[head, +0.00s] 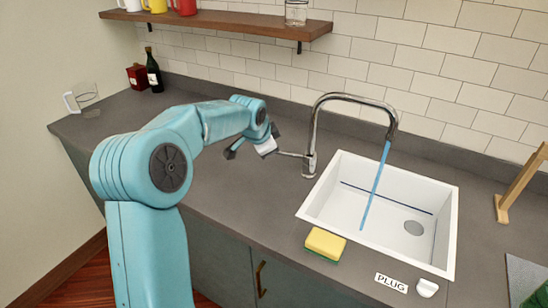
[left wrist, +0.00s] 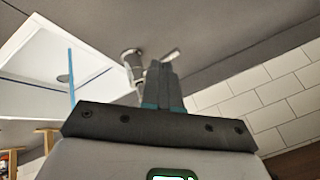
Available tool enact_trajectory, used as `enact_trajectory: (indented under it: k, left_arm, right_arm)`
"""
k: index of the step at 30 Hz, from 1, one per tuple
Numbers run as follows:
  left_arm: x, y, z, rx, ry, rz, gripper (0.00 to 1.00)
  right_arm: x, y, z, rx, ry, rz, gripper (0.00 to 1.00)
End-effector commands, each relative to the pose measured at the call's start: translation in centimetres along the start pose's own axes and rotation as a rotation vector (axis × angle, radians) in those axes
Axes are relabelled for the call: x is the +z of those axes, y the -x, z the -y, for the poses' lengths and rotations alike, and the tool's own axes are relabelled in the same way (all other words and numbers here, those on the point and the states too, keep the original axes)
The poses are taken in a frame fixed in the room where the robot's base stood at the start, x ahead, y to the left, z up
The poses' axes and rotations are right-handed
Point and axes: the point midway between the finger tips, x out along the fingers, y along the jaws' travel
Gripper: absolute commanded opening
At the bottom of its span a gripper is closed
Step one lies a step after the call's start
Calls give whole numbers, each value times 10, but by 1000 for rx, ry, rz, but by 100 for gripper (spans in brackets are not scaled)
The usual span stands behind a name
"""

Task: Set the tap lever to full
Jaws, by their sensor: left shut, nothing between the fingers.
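The chrome tap (head: 312,150) stands on the counter at the left rim of the white sink (head: 318,192), its spout arching right. A blue stream of water (head: 376,185) runs from the spout into the sink. The thin tap lever (head: 291,154) sticks out left from the tap's base. My left gripper (head: 267,147) is at the lever's outer end. In the left wrist view its fingers (left wrist: 160,68) are together and empty, close to the lever (left wrist: 171,54) and tap base (left wrist: 131,57). I cannot tell whether they touch the lever. My right gripper is out of view.
A yellow and green sponge (head: 325,243) lies at the sink's front edge, near a PLUG label (head: 391,282) and white knob (head: 427,287). A wooden stand (head: 520,185) is at the right.

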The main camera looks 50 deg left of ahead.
Motion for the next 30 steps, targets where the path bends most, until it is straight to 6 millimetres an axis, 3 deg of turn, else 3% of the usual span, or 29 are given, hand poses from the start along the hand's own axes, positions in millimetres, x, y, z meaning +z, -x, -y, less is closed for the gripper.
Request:
enact_trajectory:
  k: [3, 9, 30]
  left_arm:
    - [3, 20, 5, -3, 0, -1, 0]
    - [6, 39, 9, -1, -1, 0, 0]
    - [5, 50, 11, 0, 0, 1, 0]
  right_arm:
    - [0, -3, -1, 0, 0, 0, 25]
    - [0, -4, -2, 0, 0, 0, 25]
    - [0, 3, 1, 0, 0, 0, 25]
